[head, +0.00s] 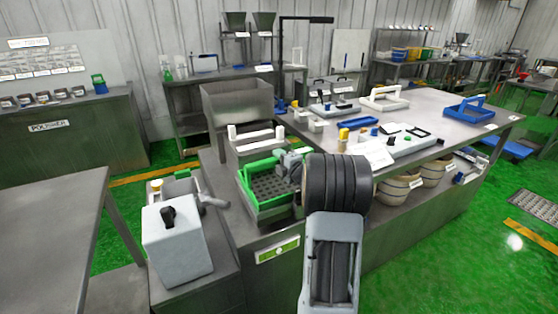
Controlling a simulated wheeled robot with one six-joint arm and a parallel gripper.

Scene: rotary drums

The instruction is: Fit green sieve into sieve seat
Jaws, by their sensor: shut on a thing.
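The green sieve (266,184) has a raised green rim and a dark perforated floor. It is in the middle of the head view, at the front end of a steel unit. My gripper (284,163) is at the sieve's right rear and is shut on it. The black wrist of my arm covers the sieve's right side and part of the gripper. The sieve seat seems to be the pale frame (262,213) directly under the sieve. I cannot tell whether the sieve rests in it or hangs just above it.
A steel hopper (237,102) stands behind the sieve. A white box with a black knob (176,243) stands to the left. The steel table (455,110) at right holds blue and white trays and small parts. Woven baskets (398,190) sit below it.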

